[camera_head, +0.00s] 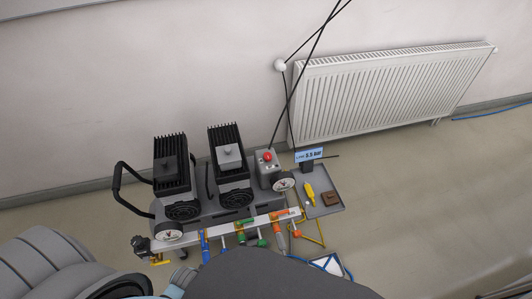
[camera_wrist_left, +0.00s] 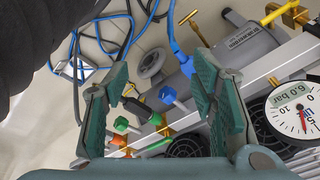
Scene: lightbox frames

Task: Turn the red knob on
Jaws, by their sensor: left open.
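The red knob (camera_head: 267,156) sits on top of a grey box (camera_head: 268,174) at the right end of the compressor, in the head view. I cannot read its on or off position. The knob does not show in the left wrist view. My left gripper (camera_wrist_left: 160,65) is open, with two green-padded fingers apart and nothing held between them. Small coloured valve handles, blue (camera_wrist_left: 167,95), green (camera_wrist_left: 121,123) and orange (camera_wrist_left: 118,140), appear beyond and between the fingers. In the head view my left gripper is not clearly visible. My right gripper is in neither view.
The compressor has two black finned heads (camera_head: 171,164) and a dial gauge (camera_head: 284,181). A white rail (camera_head: 190,237) with coloured valves runs along its front. A grey tray (camera_head: 326,207) holds a yellow tool (camera_head: 309,194) and brown block (camera_head: 330,199). A radiator (camera_head: 385,95) stands behind.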

